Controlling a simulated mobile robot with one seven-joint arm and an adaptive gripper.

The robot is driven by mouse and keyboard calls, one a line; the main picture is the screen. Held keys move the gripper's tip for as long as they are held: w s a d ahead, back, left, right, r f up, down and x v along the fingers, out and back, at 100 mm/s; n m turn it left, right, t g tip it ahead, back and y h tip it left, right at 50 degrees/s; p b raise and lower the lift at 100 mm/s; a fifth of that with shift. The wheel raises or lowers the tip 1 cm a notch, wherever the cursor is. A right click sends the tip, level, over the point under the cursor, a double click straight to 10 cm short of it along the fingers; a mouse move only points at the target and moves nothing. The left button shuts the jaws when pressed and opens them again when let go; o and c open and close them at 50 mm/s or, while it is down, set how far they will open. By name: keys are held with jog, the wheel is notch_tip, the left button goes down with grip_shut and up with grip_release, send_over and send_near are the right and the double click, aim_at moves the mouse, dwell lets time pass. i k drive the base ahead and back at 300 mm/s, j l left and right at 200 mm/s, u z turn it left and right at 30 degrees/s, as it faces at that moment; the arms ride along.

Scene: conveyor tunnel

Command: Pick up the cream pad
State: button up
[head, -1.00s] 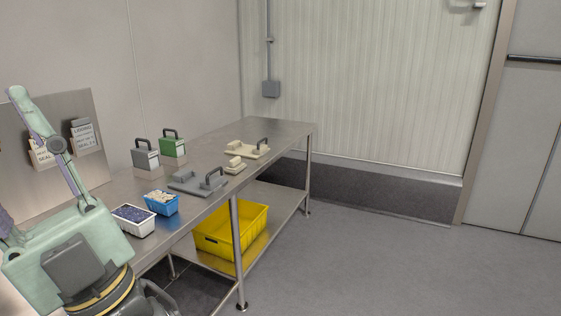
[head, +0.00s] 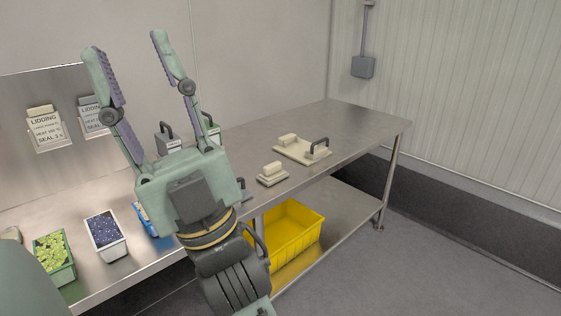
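A small cream pad (head: 272,174), a stepped block on a flat base, lies on the steel table right of my gripper. Behind it is a cream plate (head: 302,149) with a black handle and a cream block on it. I cannot tell for certain which cream piece is the pad named. My gripper (head: 125,42) is raised in front of the table, fingers pointing up and spread wide, with nothing between them. It is apart from the cream pieces and hides part of the table, including most of the grey plate.
The steel table (head: 340,125) has free room at its far right end. A white tub (head: 105,237), a green tub (head: 55,258) and a partly hidden blue tub (head: 146,219) line the front left. Labelled holders (head: 47,133) hang behind. A yellow crate (head: 291,240) sits below.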

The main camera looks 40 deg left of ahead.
aim_at(272, 173)
jog(key=i+u, duration=0.35)
jog(key=i+l+u, duration=0.2)
jog(key=u, duration=0.2)
jog(key=i+l+u, duration=0.5)
jog(key=u, duration=0.25)
jog(key=i+l+u, duration=0.15)
jog(key=l+u, duration=0.25)
jog(key=i+l+u, duration=0.1)
jog(key=u, duration=0.3)
jog(key=l+u, duration=0.7)
jog(key=l, duration=0.2)
jog(key=l+u, duration=0.3)
jog(key=l, duration=0.15)
